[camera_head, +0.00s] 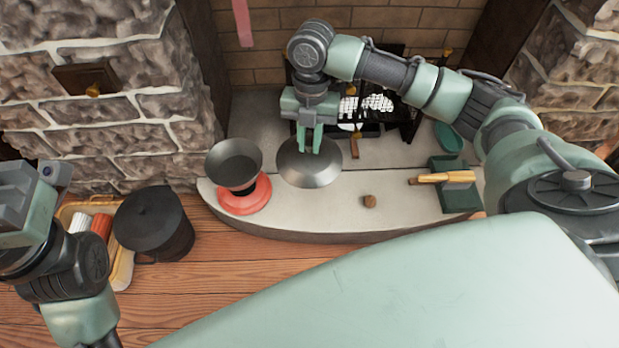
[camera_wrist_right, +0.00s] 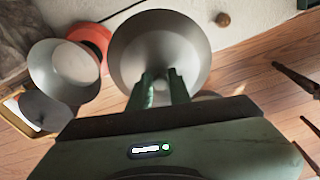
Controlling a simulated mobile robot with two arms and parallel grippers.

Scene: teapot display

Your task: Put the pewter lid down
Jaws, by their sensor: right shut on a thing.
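The pewter lid (camera_head: 308,172) is a shallow grey metal cone over the pale hearth slab. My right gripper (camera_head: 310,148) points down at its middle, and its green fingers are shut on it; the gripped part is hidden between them. In the right wrist view the lid (camera_wrist_right: 160,40) fills the space beyond the fingertips (camera_wrist_right: 163,82). Whether its rim touches the slab is unclear. My left gripper (camera_head: 25,195) is at the left edge, with its fingers not visible.
Left of the lid, a grey flared bowl (camera_head: 234,162) stands on a red round base (camera_head: 246,203). A brown knob (camera_head: 369,201) lies on the hearth (camera_head: 325,212). A green block with a golden piece (camera_head: 447,178) stands right. A dark pot (camera_head: 154,222) is on the wooden floor.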

